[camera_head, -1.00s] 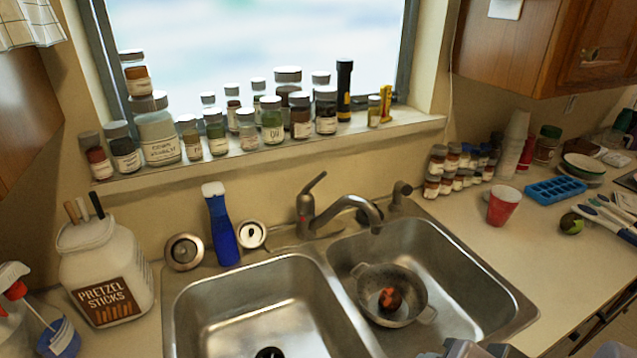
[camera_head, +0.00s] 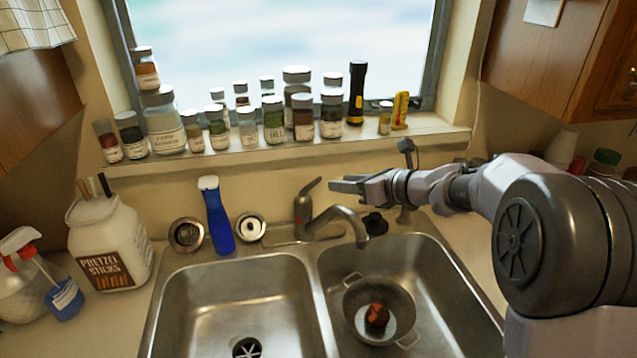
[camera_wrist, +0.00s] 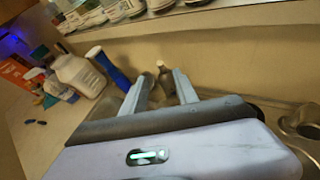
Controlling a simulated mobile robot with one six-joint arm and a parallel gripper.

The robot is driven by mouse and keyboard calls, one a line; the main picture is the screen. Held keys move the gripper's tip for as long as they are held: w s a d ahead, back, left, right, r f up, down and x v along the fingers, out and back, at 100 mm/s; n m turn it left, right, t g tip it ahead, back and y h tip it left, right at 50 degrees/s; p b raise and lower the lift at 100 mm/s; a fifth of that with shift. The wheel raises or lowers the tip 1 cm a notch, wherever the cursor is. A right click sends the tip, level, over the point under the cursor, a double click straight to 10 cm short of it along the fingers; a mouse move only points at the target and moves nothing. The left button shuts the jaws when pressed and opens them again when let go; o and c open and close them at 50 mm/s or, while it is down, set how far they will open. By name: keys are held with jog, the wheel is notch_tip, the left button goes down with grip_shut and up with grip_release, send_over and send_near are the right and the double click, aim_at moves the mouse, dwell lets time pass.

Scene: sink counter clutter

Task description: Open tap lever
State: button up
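The metal tap (camera_head: 345,212) stands behind the double sink, its spout angled over the right basin. Its lever (camera_head: 312,184) points up and to the right from the tap body. My gripper (camera_head: 338,185) reaches in from the right, its fingers just right of the lever in the head view. In the wrist view my gripper (camera_wrist: 162,82) is open, with a clear gap between the two fingers. The upper part of the tap (camera_wrist: 164,70) shows in that gap, beyond the fingertips. I cannot tell whether a finger touches the lever.
A blue brush-like bottle (camera_head: 218,218) stands left of the tap, beside a pretzel jar (camera_head: 110,245). Several spice jars (camera_head: 273,120) line the window sill (camera_head: 280,153) above. A pot (camera_head: 362,297) sits in the right basin. The left basin (camera_head: 230,305) is clear.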

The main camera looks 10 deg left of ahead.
aim_at(317, 181)
jog(key=b+x, duration=0.1)
jog(key=x, duration=0.9)
jog(key=shift+w+a+f, duration=0.1)
jog(key=shift+c, duration=0.5)
grip_shut()
dwell(0.4)
